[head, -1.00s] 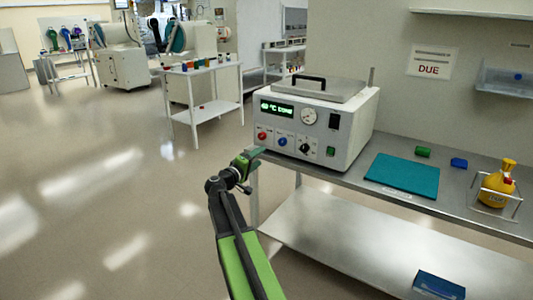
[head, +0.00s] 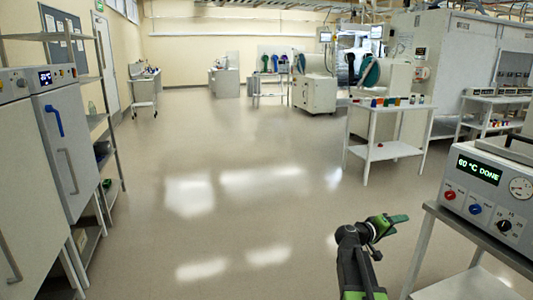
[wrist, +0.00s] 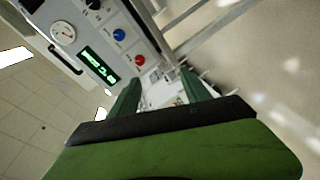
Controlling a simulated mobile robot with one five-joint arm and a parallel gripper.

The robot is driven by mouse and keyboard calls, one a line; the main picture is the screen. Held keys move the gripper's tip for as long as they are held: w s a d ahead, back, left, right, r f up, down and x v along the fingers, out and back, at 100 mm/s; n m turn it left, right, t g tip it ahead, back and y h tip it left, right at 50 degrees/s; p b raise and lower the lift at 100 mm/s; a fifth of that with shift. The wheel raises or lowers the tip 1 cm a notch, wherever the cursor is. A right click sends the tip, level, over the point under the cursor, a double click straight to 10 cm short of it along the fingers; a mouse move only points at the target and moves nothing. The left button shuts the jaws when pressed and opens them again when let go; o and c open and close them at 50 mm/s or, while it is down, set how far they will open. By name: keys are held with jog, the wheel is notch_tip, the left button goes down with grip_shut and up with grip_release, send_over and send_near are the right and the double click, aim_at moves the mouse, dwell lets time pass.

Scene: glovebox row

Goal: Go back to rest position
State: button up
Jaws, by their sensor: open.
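My gripper (head: 388,224) is in the lower right of the head view, out over the floor just left of the steel bench (head: 470,236). In the wrist view its two green fingers (wrist: 160,92) stand apart with nothing held between them. The machine with the knobs (head: 490,190) stands on the bench to the right of my gripper. Its display reads "60 °C DONE". In the wrist view its front panel (wrist: 90,40) shows tilted, beyond the fingers.
Grey cabinets (head: 60,150) and a shelf rack (head: 105,150) line the left side. A white table (head: 385,150) with small coloured items stands beyond the bench. Gloveboxes (head: 315,92) stand farther back. The floor (head: 230,200) in the middle is clear.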

jog(key=s+a+f+g+y, duration=0.2)
jog(key=s+a+f+y, duration=0.4)
jog(key=a, duration=0.5)
jog(key=s+a+f+g+y, duration=0.2)
jog(key=s+a+f+y, duration=0.35)
jog(key=a, duration=0.55)
jog(key=s+a+f+g+y, duration=0.25)
jog(key=s+a+f, duration=0.35)
jog(key=a+f, duration=0.4)
notch_tip(320, 180, up, 26)
jog(key=a+y+p, duration=0.1)
jog(key=p, duration=2.4)
jog(key=shift+s+r, duration=0.2)
jog(key=shift+s, duration=0.15)
jog(key=shift+a+t, duration=0.1)
jog(key=shift+t, duration=0.15)
